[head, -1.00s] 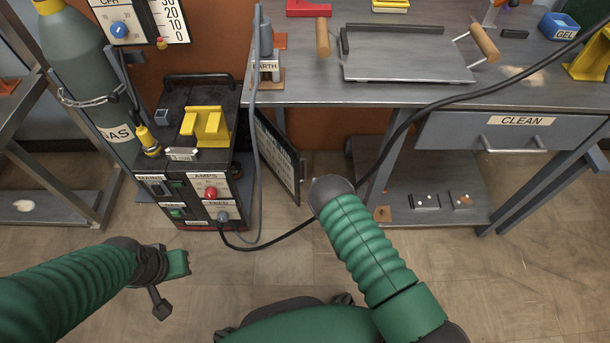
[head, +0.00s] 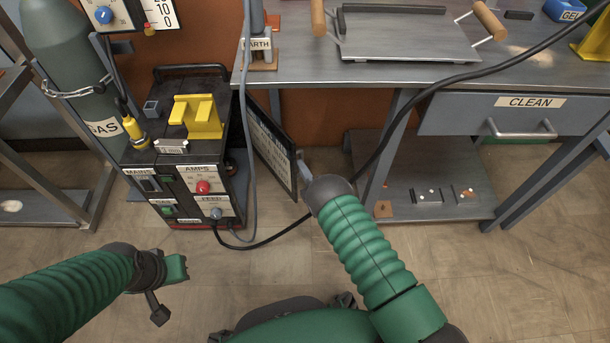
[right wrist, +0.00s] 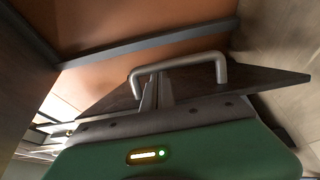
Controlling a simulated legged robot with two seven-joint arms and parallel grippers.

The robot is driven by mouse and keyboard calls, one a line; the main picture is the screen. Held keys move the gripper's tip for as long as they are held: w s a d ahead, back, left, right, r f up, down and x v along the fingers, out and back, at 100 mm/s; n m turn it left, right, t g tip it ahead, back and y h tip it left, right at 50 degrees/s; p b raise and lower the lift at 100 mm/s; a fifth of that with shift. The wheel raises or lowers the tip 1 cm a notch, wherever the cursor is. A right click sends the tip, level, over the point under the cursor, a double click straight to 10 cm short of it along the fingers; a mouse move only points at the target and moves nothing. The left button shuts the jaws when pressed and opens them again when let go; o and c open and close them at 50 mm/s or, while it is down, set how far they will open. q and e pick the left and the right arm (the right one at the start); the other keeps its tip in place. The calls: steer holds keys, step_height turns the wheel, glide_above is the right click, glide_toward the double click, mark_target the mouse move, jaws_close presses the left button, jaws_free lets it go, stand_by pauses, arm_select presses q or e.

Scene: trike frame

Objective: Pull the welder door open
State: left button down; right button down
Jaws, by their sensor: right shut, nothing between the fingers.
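The welder (head: 195,165) is a black box with a yellow block on top and labelled knobs on its front. Its dark door panel (head: 272,150), with a pale sheet on it, stands swung out at the welder's right side. My right gripper (head: 304,168) is at the door's outer edge, mostly hidden behind my green arm. In the right wrist view, my shut, empty fingers (right wrist: 155,92) are at a grey bar handle (right wrist: 185,63) in front of the dark panel; contact is unclear. My left gripper (head: 170,285) is at lower left, away from the welder.
A grey workbench (head: 330,85) with a drawer (head: 510,120) stands right of the door. A black cable (head: 420,100) runs from the welder across the bench leg. A gas cylinder (head: 75,75) stands at left. The floor in front is clear.

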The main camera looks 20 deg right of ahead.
steer(key=w+d+b, duration=0.2)
steer(key=w+d, duration=0.2)
steer(key=d, duration=0.3)
stand_by(0.4)
